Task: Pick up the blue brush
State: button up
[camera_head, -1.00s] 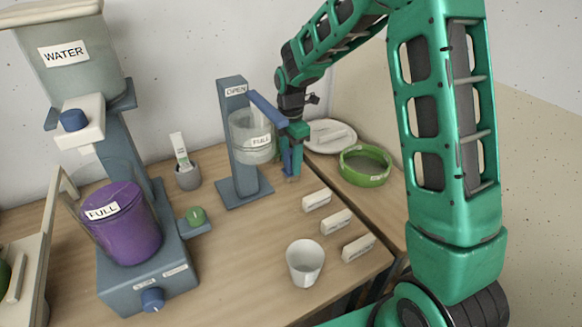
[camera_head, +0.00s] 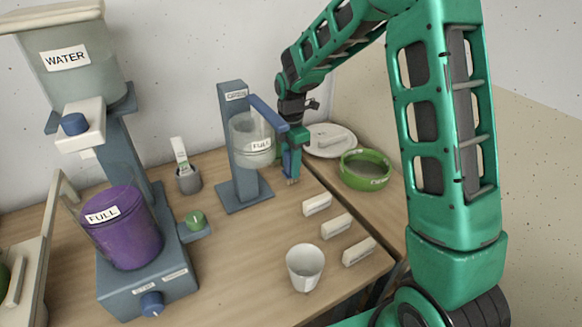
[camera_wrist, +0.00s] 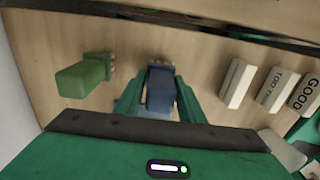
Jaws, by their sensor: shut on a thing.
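The blue brush (camera_wrist: 160,88) is between the two green fingers of my gripper (camera_wrist: 158,98) in the wrist view, with the fingers closed against its sides. In the head view my gripper (camera_head: 291,158) is just right of the clear container stand, with the blue brush (camera_head: 290,165) upright in it and its pale bristle end downward. I cannot tell whether the bristles touch the table. A green brush (camera_wrist: 84,77) stands to the left of the blue one in the wrist view, apart from my fingers.
A purple bucket (camera_head: 125,240) stands far left.

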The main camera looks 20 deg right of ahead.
notch_tip(320, 180, up, 17)
jog(key=shift+r, duration=0.15)
dwell(1.0)
